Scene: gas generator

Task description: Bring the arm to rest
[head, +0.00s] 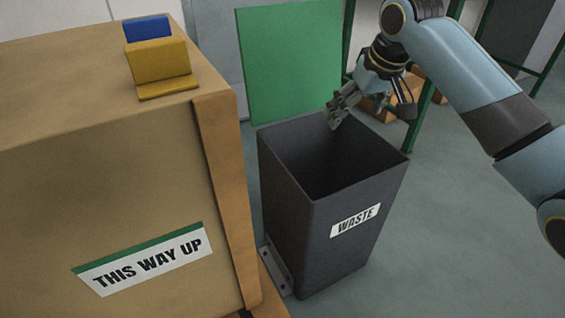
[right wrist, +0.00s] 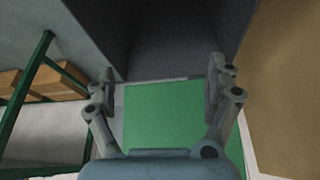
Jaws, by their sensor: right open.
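My right gripper (head: 338,113) is above the back rim of the dark grey waste bin (head: 335,225) in the head view, with its arm coming in from the upper right. In the right wrist view the gripper (right wrist: 165,80) shows its two fingers spread wide with nothing between them. The dark bin wall (right wrist: 185,35) fills the top of that view. The inside of the bin looks dark and I see nothing in it. My left gripper is not in view.
A large cardboard box (head: 110,160) marked THIS WAY UP stands left of the bin, with a yellow and blue block (head: 160,65) on top. A green panel (head: 290,60) stands behind the bin. A green-framed shelf (right wrist: 40,70) is nearby. Floor at right is clear.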

